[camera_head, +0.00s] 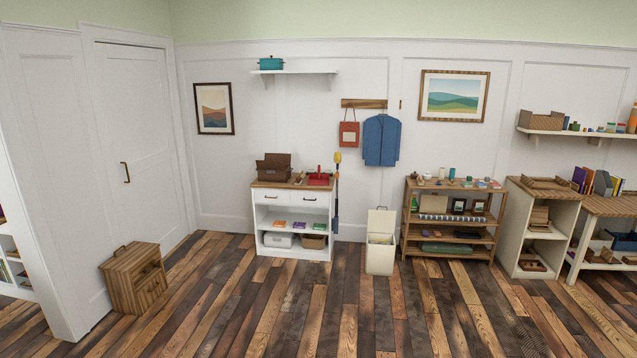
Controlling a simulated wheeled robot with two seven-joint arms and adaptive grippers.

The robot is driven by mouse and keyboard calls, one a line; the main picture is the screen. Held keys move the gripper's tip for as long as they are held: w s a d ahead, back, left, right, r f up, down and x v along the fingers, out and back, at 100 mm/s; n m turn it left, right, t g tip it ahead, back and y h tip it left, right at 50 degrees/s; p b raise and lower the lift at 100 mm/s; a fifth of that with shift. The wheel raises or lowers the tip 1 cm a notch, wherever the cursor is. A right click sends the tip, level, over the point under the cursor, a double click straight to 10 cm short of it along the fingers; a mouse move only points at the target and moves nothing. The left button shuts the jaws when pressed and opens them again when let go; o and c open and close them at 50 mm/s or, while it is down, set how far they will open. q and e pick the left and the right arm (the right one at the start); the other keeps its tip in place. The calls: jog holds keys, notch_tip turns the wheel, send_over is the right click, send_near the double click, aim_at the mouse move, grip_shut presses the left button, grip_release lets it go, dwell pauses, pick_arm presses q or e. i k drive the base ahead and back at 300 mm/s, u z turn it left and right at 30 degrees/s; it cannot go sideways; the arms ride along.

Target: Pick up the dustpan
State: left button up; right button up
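A red object (319,180) with an upright part, possibly the dustpan, sits on the wooden top of the white cabinet (291,258) against the back wall. It is too small to tell for sure what it is. A long-handled tool (337,190), yellow at the top and dark blue at the bottom, stands upright at the cabinet's right side. Neither of my grippers is in view.
A brown box (273,167) stands left of the red object. A cream bin (380,252) stands to the right of the cabinet, and a wooden shelf unit (450,250) beyond it. A small wooden cabinet (136,278) stands at left. The plank floor (330,320) in front is clear.

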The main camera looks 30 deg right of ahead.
aim_at(320, 179)
jog(key=z, duration=0.45)
jog(key=i, duration=1.8)
jog(key=z, duration=0.9)
jog(key=i, duration=3.95)
jog(key=u, duration=0.65)
jog(key=i, duration=2)
jog(key=u, duration=0.55)
